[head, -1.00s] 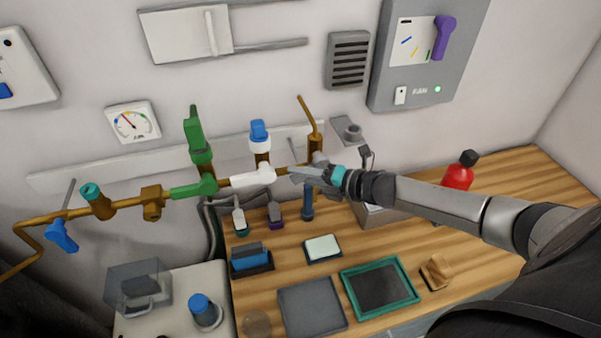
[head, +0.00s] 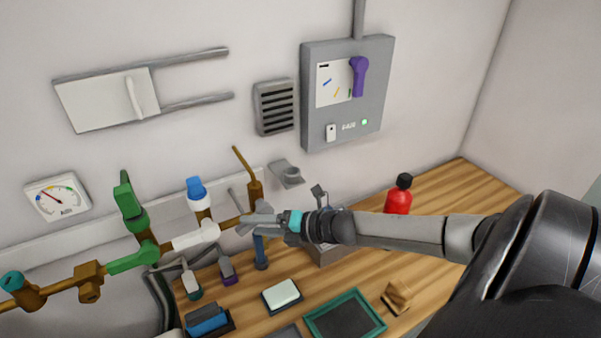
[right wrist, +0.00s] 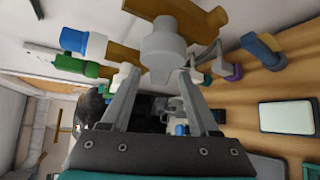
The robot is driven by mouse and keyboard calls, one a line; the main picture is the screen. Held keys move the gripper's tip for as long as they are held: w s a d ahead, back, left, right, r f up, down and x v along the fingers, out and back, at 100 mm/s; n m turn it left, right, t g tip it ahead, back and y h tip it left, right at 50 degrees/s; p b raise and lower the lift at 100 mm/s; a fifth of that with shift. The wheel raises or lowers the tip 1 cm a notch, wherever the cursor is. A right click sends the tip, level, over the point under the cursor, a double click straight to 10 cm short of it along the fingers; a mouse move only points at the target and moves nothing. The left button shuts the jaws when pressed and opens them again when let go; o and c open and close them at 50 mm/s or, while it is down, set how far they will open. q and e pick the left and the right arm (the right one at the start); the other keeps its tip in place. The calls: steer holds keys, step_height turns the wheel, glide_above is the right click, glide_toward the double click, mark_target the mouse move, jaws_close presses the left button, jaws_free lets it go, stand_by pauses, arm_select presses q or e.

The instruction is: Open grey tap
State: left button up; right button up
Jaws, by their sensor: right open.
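The grey tap (right wrist: 163,50) shows in the right wrist view as a pale grey body on a brown pipe, just beyond my fingertips. My right gripper (right wrist: 157,76) is open, one finger to each side of the tap's narrower near end; I cannot tell whether they touch it. In the head view my right gripper (head: 252,222) is at the right end of the brown pipe and hides most of the grey tap there. A thin grey bar (head: 238,201) shows just behind it. My left gripper is in neither view.
The bench holds a red bottle (head: 398,200), a white pad (head: 281,296) and a green-rimmed tray (head: 371,301).

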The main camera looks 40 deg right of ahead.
steer(key=p+v, duration=0.1)
steer(key=v, duration=1.1)
steer(key=shift+p, duration=0.3)
stand_by(0.8)
